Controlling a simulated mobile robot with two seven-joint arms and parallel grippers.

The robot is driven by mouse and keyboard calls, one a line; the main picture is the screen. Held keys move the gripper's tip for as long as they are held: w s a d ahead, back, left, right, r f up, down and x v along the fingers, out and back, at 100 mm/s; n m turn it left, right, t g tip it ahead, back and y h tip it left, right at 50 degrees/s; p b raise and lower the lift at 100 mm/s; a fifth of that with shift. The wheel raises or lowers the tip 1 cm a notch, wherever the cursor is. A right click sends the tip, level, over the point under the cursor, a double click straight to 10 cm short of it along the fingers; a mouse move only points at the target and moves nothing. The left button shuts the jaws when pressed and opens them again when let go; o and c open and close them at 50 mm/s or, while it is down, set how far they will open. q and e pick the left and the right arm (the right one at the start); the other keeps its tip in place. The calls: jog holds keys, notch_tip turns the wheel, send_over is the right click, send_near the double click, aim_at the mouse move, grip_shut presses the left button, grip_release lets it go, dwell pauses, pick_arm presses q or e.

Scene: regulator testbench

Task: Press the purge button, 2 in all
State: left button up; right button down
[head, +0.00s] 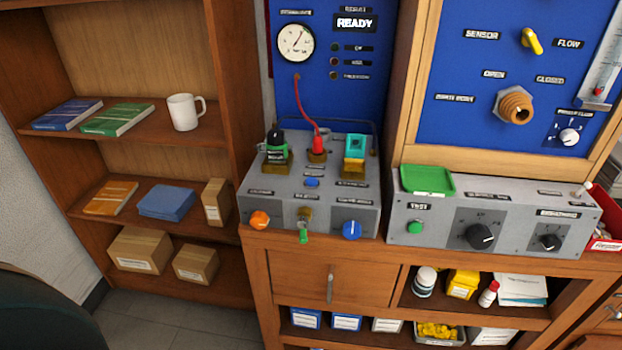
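The regulator testbench is a grey control box (262,193) on a wooden cabinet in the head view. A small blue button (312,183) sits on its sloped top, in the middle below the red connector (318,147). Its label is too small to read, so I cannot confirm which control is the purge button. A green button (416,227) marked TEST is on the second grey box to the right. A display (355,23) above reads READY. Neither of my grippers is in view.
On the left box stand a black-and-green fitting (275,147) and a teal part (355,146); orange (259,220) and blue (352,230) knobs are on its front. A red hose (303,108) hangs above. A green tray (427,179) lies on the right box. A bookshelf stands left.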

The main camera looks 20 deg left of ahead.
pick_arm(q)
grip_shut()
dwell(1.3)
